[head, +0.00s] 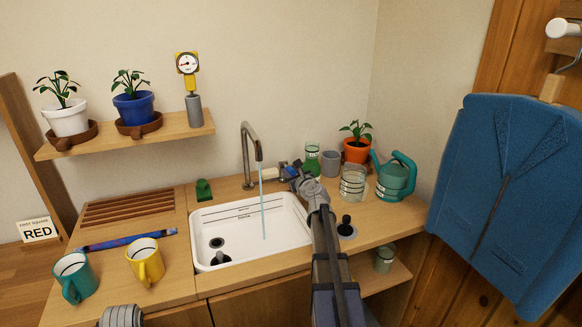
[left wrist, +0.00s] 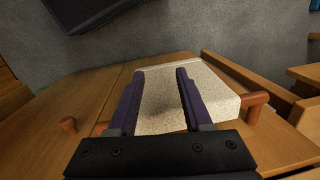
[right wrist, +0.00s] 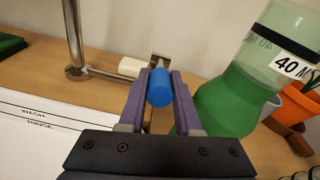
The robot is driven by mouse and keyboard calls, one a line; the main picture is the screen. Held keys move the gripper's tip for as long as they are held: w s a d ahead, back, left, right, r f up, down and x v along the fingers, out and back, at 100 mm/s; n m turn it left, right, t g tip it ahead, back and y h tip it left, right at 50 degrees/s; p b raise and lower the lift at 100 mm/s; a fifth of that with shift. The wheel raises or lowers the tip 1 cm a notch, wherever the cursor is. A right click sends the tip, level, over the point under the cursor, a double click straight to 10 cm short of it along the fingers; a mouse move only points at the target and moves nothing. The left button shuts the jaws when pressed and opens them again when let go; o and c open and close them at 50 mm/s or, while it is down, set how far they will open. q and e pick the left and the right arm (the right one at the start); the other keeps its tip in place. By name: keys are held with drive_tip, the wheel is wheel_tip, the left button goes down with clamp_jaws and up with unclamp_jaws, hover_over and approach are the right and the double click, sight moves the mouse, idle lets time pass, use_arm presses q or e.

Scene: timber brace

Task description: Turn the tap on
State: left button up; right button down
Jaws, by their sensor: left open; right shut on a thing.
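The metal tap (head: 247,155) stands behind the white sink (head: 205,228), and a thin stream of water (head: 263,210) runs from its spout into the basin. In the right wrist view the tap's blue handle (right wrist: 160,88) sits between the fingers of my right gripper (right wrist: 158,84), which is shut on it. In the head view my right gripper (head: 291,173) reaches in just right of the tap. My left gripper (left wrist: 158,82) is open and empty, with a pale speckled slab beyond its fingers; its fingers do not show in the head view.
A green-based bottle (right wrist: 222,104) stands close right of my right gripper. A glass jar (head: 352,183), a teal watering can (head: 395,176) and an orange plant pot (head: 356,151) are farther right. Teal (head: 76,277) and yellow mugs (head: 146,262) stand at the counter's left.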

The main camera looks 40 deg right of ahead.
use_arm(q)
drive_tip(key=shift+r+p, duration=0.7)
drive_tip(key=shift+r, duration=0.45)
use_arm(e)
drive_tip(key=shift+r+g, duration=0.35)
drive_tip(key=shift+g, duration=0.15)
drive_tip(key=c, duration=0.9)
unclamp_jaws()
drive_tip(key=p+v, duration=0.1)
drive_tip(key=v, duration=0.6)
drive_tip(key=shift+s+p, duration=0.35)
drive_tip(key=shift+s, duration=0.05)
use_arm(q)
drive_tip(key=shift+r, duration=0.85)
